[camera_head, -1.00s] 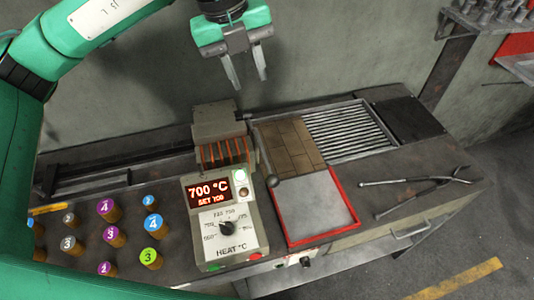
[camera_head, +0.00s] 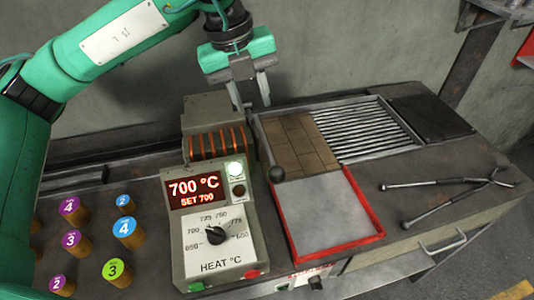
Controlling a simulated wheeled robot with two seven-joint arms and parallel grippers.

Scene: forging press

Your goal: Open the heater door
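The heater is a grey box (camera_head: 207,112) with orange coils (camera_head: 217,143) showing in its front, standing behind the control panel. A dark round knob (camera_head: 276,174) sits to the right of the panel, by the brick surface. I cannot clearly make out a separate door panel or how far it is open. My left gripper (camera_head: 252,104) hangs above and behind the heater's right side, fingers pointing down. Its two fingers are spread with nothing between them. Whether the fingertips touch anything is unclear. My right gripper does not show.
The control panel (camera_head: 218,238) reads 700 °C, SET 700. Several numbered cylinders (camera_head: 116,272) stand at left. A red-edged tray (camera_head: 374,217), brick surface (camera_head: 294,143) and grating (camera_head: 366,130) lie right of the heater. Tongs (camera_head: 450,187) lie farther right. A wall stands behind.

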